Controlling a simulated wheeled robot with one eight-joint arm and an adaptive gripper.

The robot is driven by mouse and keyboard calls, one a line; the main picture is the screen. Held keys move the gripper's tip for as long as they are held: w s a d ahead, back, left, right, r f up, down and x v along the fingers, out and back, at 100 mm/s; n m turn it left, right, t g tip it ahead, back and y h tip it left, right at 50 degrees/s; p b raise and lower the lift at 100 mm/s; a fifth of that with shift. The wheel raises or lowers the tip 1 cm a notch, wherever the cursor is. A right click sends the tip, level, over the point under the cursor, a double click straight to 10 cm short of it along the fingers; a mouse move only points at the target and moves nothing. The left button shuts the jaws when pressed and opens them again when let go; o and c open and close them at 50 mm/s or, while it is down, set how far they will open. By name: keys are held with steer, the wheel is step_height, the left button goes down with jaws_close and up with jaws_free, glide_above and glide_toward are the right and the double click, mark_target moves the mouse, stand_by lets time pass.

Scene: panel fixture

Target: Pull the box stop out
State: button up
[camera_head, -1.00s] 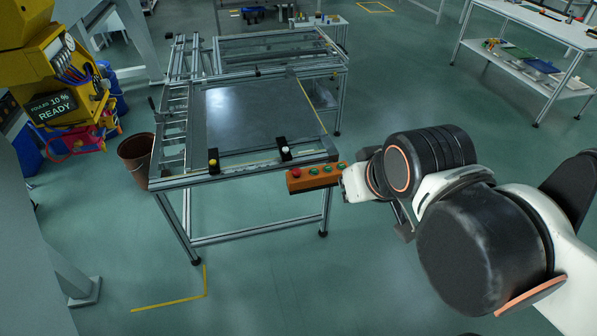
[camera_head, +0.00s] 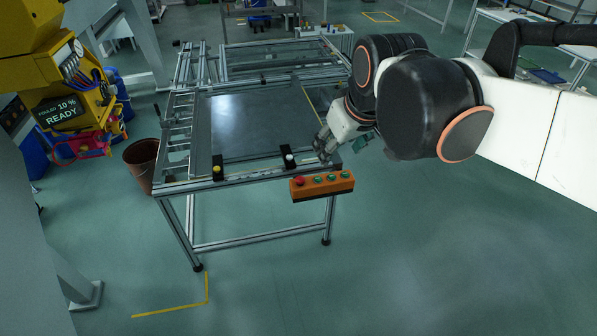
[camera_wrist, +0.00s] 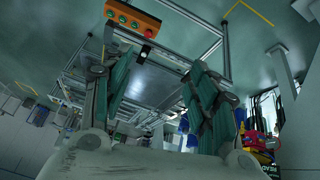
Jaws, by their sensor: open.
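The orange control box (camera_head: 335,189) hangs at the front right of the panel frame. Its red stop button (camera_head: 300,181) is at the left end of its top face, with green buttons to the right. In the wrist view the box (camera_wrist: 120,13) is at the top and the red button (camera_wrist: 148,33) sits at its lower right end. My gripper (camera_head: 322,147) is above the front right corner of the frame, behind and above the box. In the wrist view my gripper (camera_wrist: 163,62) is open, with nothing between its fingers; the red button is beyond them.
The panel table (camera_head: 180,187) carries a flat grey panel (camera_head: 250,125). Two black blocks, one with a yellow knob (camera_head: 217,169) and one with a white knob (camera_head: 289,157), stand along its front edge. A brown bucket (camera_head: 141,165) stands at left. The floor in front is clear.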

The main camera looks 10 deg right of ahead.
steer(key=w+n+g, duration=0.2)
steer(key=w+n, duration=0.1)
steer(key=w, duration=1)
steer(key=n+g, duration=0.4)
steer(key=n, duration=0.3)
glide_above(300, 179)
step_height(300, 179, down, 30)
step_height(300, 179, down, 15)
steer(key=b, duration=0.5)
steer(key=shift+d+r, duration=0.1)
steer(key=shift+c, duration=0.5)
